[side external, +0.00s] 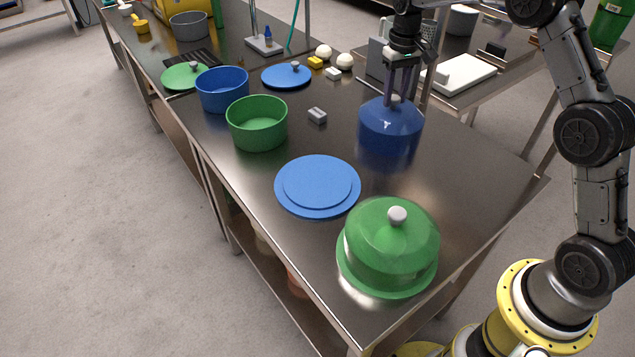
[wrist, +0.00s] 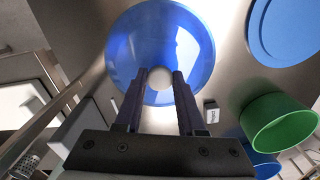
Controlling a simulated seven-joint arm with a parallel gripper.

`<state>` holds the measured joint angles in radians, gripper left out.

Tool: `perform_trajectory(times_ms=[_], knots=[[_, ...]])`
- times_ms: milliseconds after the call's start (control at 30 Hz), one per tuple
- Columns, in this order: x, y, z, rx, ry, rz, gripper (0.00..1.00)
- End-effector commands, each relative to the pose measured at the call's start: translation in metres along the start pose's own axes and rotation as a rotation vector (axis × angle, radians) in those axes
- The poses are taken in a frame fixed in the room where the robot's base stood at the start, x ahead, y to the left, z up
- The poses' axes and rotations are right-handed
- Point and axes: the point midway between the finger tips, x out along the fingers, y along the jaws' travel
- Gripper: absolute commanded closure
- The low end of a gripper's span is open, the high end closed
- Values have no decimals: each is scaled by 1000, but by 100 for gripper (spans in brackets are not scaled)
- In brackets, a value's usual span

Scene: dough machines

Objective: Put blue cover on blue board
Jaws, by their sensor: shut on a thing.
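The blue cover (side external: 389,132) is a glossy dome with a grey knob, towards the back right of the steel table. My gripper (side external: 396,97) points down from above and is shut on the cover's knob. In the wrist view my gripper (wrist: 160,77) has its fingers on either side of the knob, with the blue cover (wrist: 182,40) around it. I cannot tell whether the cover touches the table. The blue board (side external: 318,187) is a flat round disc lying bare on the table, in front and left of the cover. Part of the blue board (wrist: 290,30) shows at the wrist view's top right.
A green cover (side external: 388,235) sits on a green board at the front right. A green pot (side external: 258,124) and a blue pot (side external: 222,90) stand at the left. A small grey block (side external: 317,115) lies between the green pot and the blue cover. Bare table separates cover and board.

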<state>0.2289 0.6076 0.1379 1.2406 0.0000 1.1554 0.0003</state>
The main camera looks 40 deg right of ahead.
Motion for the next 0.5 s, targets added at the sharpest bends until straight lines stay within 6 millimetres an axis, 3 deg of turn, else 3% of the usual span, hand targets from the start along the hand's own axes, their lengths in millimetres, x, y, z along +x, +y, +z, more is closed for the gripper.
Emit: perform_trajectory(times_ms=[500], knots=[[-26, 0, -1, 0, 3, 0, 100]])
